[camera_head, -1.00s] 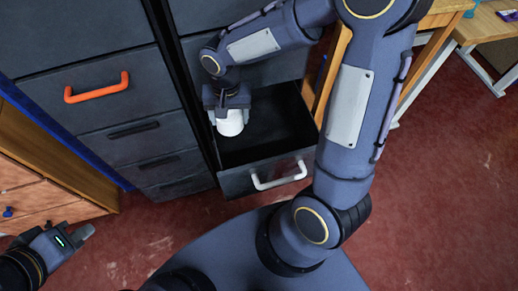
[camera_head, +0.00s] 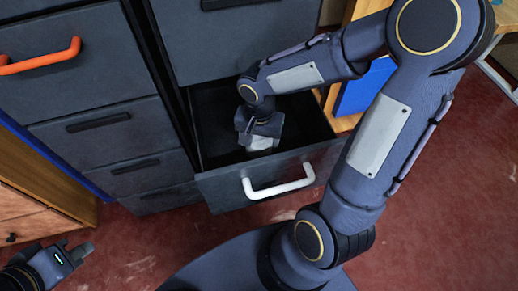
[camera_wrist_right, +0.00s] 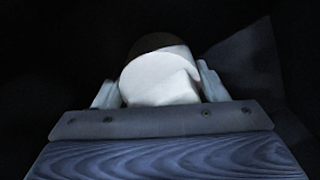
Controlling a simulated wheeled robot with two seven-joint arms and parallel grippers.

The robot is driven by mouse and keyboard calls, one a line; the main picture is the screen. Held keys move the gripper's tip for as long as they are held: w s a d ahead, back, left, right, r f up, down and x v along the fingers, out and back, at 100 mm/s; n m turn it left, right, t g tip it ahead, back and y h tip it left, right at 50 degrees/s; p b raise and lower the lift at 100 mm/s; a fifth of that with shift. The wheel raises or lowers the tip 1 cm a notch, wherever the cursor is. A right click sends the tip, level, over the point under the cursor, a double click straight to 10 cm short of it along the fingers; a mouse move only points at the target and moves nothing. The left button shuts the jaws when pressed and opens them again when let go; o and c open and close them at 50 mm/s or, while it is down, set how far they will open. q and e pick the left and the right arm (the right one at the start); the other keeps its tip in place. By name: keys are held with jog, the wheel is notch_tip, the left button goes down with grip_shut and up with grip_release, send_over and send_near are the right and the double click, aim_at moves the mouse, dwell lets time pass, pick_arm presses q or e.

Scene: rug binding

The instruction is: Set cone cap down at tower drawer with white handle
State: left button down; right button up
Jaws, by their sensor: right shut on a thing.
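The white cone cap (camera_head: 258,143) is held between the fingers of my right gripper (camera_head: 260,138), inside the open tower drawer with the white handle (camera_head: 278,187). In the right wrist view the cap (camera_wrist_right: 160,78) shows as a pale rounded piece with a dark top, between the two fingertips (camera_wrist_right: 155,88). The drawer interior is dark, so I cannot tell whether the cap touches its floor. My left gripper (camera_head: 68,254) is at the lower left, away from the drawer; its jaw opening is not clear.
A closed drawer with an orange handle (camera_head: 40,58) and several dark-handled drawers stand left of the open drawer. A wooden cabinet (camera_head: 35,205) is at the left edge. A blue panel (camera_head: 362,88) stands right of the drawer. Red floor (camera_head: 430,220) is open at the right.

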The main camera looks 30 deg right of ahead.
aim_at(259, 148)
jog(key=shift+f+b, duration=0.75)
jog(key=shift+f, duration=1.25)
jog(key=shift+f, duration=0.15)
jog(key=o, duration=1)
jog(key=shift+r, duration=0.25)
notch_tip(259, 148, up, 12)
jog(key=p, duration=0.4)
jog(key=shift+p, duration=0.3)
